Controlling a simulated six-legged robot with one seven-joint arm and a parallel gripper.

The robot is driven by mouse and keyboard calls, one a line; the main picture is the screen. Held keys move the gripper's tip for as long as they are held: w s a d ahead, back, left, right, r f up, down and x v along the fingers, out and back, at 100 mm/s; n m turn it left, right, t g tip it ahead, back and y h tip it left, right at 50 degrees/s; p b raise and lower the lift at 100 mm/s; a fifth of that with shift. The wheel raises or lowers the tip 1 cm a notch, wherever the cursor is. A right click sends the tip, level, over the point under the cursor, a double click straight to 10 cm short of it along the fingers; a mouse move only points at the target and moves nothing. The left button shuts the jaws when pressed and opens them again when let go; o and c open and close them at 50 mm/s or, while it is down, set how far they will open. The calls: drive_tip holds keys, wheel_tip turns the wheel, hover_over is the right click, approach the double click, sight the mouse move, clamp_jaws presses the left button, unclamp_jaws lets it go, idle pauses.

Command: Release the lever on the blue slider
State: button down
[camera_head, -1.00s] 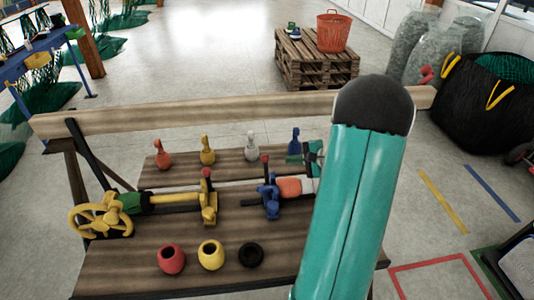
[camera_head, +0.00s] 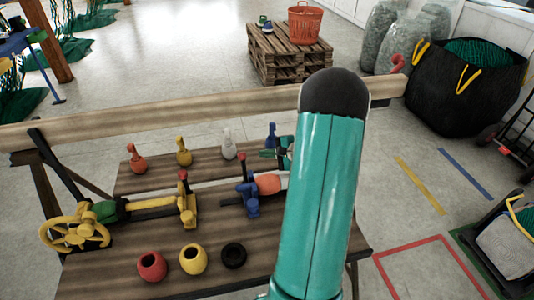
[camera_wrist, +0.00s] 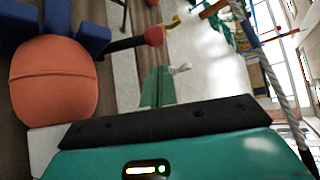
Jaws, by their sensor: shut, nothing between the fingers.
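The blue slider (camera_head: 252,203) sits on the bar at the right of the bench, beside an orange rounded piece (camera_head: 270,185). Its dark lever with a red tip (camera_head: 241,158) stands up from it. In the wrist view the lever's red tip (camera_wrist: 155,36) points right from the blue parts (camera_wrist: 92,40) at the upper left, and the orange piece (camera_wrist: 53,82) is large at the left. My gripper (camera_head: 265,153) is shut and empty, apart from the lever and to its right. My teal arm hides much of the gripper. Its green fingers (camera_wrist: 157,87) show in the wrist view.
A yellow slider (camera_head: 187,208) with another red-tipped lever and a yellow handwheel (camera_head: 75,230) are at the left. Several coloured pins stand on the rear shelf (camera_head: 205,172). A wooden beam (camera_head: 160,122) crosses behind.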

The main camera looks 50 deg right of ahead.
drive_tip(key=x, duration=0.7)
drive_tip(key=shift+s+a+r, duration=0.45)
drive_tip(key=shift+s, duration=0.15)
drive_tip(key=shift+s+a+r, duration=0.4)
drive_tip(key=shift+s, duration=0.2)
drive_tip(key=v, duration=0.7)
drive_tip(key=shift+s+r, duration=0.15)
drive_tip(key=shift+s, duration=0.1)
